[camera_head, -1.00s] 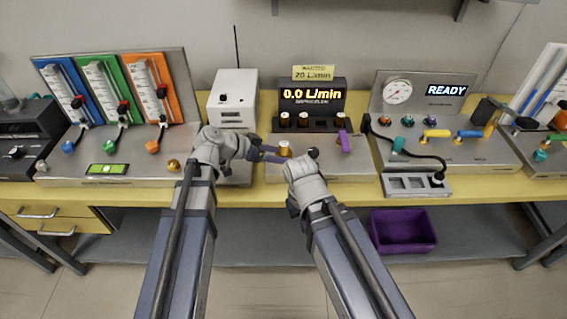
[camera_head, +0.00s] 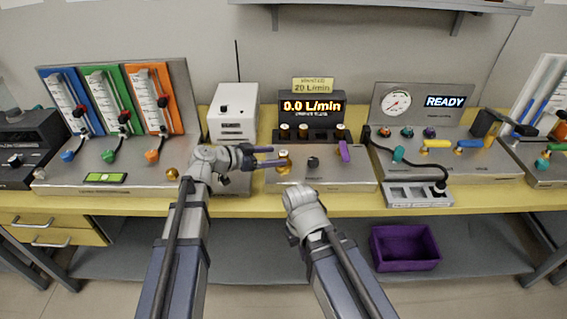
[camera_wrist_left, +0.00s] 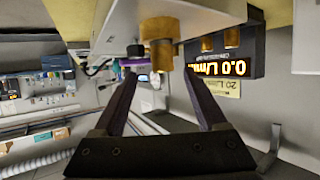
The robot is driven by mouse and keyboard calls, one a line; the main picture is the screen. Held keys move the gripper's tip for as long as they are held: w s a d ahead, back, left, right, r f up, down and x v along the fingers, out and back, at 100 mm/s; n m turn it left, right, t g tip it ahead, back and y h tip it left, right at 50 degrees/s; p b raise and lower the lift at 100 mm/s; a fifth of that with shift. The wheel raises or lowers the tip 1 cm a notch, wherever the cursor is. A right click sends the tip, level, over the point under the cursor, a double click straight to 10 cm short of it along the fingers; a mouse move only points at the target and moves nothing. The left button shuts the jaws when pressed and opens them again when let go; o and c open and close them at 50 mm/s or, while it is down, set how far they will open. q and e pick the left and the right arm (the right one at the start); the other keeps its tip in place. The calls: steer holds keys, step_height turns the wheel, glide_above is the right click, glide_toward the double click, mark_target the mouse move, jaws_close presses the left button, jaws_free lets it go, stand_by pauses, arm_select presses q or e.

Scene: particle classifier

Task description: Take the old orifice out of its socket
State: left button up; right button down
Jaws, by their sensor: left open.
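The old orifice (camera_head: 284,167), a small brass cylinder, stands upright in its socket on the middle metal panel. In the left wrist view the brass orifice (camera_wrist_left: 159,50) appears upside down, between the fingertips or just past them. My left gripper (camera_head: 278,156) is open, its two purple-grey fingers pointing right at the orifice. I see no closed grip on it. The socket itself is hidden beneath the orifice. My right arm's wrist (camera_head: 302,200) is in front of the panel; its gripper is not visible.
Behind are several brass pieces (camera_head: 303,131) in a dark rack under a display (camera_head: 312,106) reading 0.0 L/min. A dark knob (camera_head: 313,162) and purple lever (camera_head: 345,151) stand right of the orifice. A white box (camera_head: 233,112) is behind my left gripper. A purple bin (camera_head: 405,248) sits below.

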mark_target(284, 153)
arm_select(q)
steer(key=b+x, duration=0.1)
steer(key=x, duration=0.1)
steer(key=b+x, duration=0.1)
steer(key=x, duration=0.1)
steer(key=shift+w+f, duration=0.3)
steer(key=shift+f, duration=0.05)
steer(key=shift+w+d, duration=0.15)
steer(key=shift+d, duration=0.1)
steer(key=shift+c, duration=0.4)
jaws_close()
